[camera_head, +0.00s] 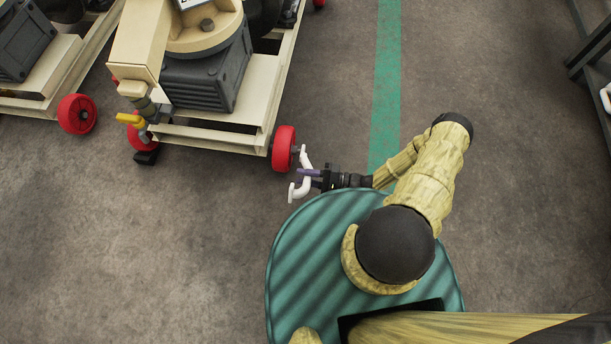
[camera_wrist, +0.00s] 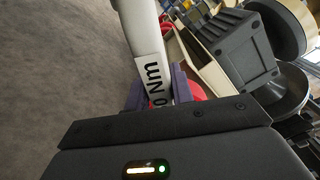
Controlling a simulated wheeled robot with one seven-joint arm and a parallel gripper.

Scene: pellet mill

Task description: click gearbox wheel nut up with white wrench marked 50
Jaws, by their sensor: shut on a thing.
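A white wrench (camera_head: 304,174) with a curved end is held in my gripper (camera_head: 312,178), just right of and below the red wheel (camera_head: 284,148) of the beige gearbox cart. The wheel nut itself cannot be made out.
The beige cart (camera_head: 262,80) carries a dark ribbed gearbox (camera_head: 208,80) and has a yellow-handled valve (camera_head: 130,119) at its lower left. Another cart with a red wheel (camera_head: 77,114) stands at left. A dark rack (camera_head: 590,60) is at right. The floor around the green stripe (camera_head: 386,80) is clear.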

